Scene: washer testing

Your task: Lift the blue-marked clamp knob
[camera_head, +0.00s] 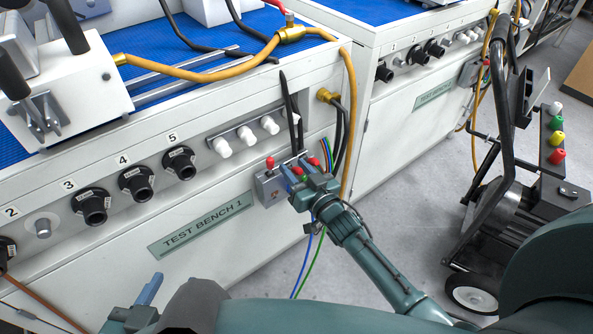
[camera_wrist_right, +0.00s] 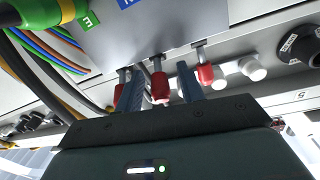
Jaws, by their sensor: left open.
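A grey terminal box (camera_head: 268,189) sits on the front of test bench 1. In the right wrist view three red clamp knobs show along it. The middle knob (camera_wrist_right: 160,87) appears in line with the blue label (camera_wrist_right: 127,3), so I take it as the blue-marked one. My right gripper (camera_wrist_right: 160,72) has a finger on each side of this knob, with small gaps, so it looks open around it. In the head view the right gripper (camera_head: 297,176) hides most of the box top. My left gripper (camera_head: 142,300) is low at the left, mostly cut off, away from the box.
The other red knobs (camera_wrist_right: 120,92) and (camera_wrist_right: 205,74) stand close outside the fingers. A green plug (camera_wrist_right: 68,10) and several coloured wires (camera_wrist_right: 45,50) crowd the left. Black sockets (camera_head: 180,163) line the bench front. A wheeled cart (camera_head: 500,215) stands to the right.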

